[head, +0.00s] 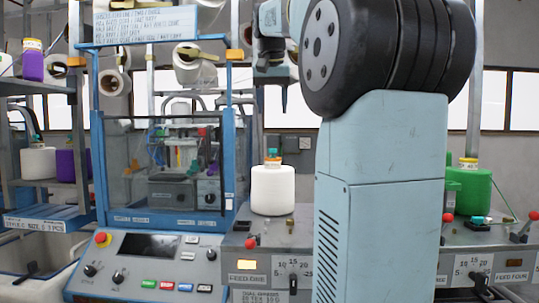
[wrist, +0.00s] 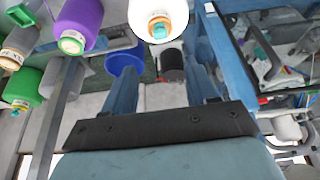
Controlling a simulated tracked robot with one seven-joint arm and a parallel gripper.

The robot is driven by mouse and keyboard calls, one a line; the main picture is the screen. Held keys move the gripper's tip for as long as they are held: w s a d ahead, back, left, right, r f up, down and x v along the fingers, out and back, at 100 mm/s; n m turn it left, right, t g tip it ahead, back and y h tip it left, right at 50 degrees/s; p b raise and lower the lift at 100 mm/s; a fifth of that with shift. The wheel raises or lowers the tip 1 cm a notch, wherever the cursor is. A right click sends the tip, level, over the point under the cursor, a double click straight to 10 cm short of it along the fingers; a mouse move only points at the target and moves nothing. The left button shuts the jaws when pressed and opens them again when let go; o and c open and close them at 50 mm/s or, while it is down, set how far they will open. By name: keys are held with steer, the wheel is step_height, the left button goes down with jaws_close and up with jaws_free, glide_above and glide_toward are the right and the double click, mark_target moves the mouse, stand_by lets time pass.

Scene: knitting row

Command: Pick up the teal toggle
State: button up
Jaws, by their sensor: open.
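A small teal piece (head: 478,221), which looks like the teal toggle, sits on the grey feed panel at the right, beside the green cone. Another teal piece (head: 272,153) shows on top of the white cone (head: 272,190); a teal tip (wrist: 160,30) also shows on a white cone in the wrist view. I cannot tell if these are toggles. My gripper (head: 270,98) hangs fingers down, above and behind the white cone in the picture, partly hidden by my arm. In the wrist view its blue fingers (wrist: 164,70) are apart, with nothing held between them.
A blue-framed machine with a clear window (head: 165,165) stands at the left, above a control console (head: 150,265). Red-knobbed levers (head: 523,228) and dials line the feed panels. A green cone (head: 468,190) stands at the right.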

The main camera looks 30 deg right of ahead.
mark_target(273, 153)
steer(key=x, duration=1.2)
steer(key=shift+w+f, duration=0.2)
steer(key=shift+f, duration=0.05)
steer(key=c, duration=0.9)
